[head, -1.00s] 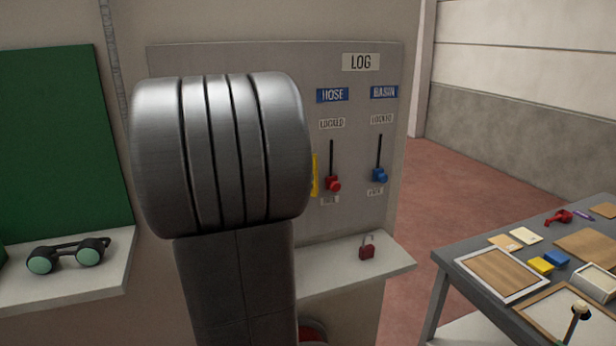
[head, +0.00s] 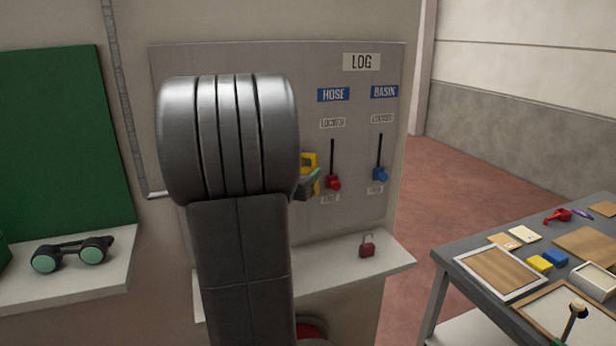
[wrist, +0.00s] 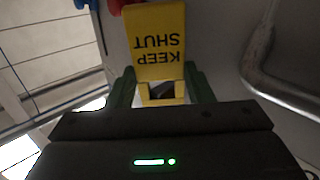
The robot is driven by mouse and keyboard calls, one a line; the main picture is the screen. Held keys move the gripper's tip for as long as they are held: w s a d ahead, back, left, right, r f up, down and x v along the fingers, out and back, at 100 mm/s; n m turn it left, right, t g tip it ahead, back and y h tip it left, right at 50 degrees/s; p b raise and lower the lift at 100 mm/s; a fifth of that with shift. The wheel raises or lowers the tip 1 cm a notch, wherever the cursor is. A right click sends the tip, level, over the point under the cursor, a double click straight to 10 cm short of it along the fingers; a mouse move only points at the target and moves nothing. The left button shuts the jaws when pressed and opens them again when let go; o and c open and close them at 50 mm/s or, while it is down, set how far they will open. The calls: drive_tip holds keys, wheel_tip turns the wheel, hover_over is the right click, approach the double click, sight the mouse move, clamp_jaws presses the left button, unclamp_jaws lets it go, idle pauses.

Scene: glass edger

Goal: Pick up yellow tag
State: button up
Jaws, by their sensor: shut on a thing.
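The yellow tag (wrist: 157,38) fills the upper middle of the wrist view and reads "KEEP SHUT" upside down. A narrower yellow part with an opening is at its near end. My gripper (wrist: 160,78) is shut on the tag, with a dark green finger on each side of that near end. In the head view the tag (head: 309,160) shows only in part, beside my arm, in front of the grey panel (head: 230,60). My gripper also shows there (head: 309,185), mostly hidden by my arm. I cannot tell whether the tag still touches the panel.
A red lever (head: 333,182) and a blue lever (head: 380,173) stand right of the tag. A red padlock (head: 367,246) lies on the shelf (head: 390,262) below. A cluttered table (head: 450,262) is at right. A bent pipe (wrist: 262,75) runs beside my gripper.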

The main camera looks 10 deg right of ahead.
drive_tip(key=s+a+r, duration=0.8)
drive_tip(key=s, duration=0.3)
drive_tip(key=shift+s+a+p, duration=0.15)
drive_tip(key=shift+p, duration=0.2)
idle(0.5)
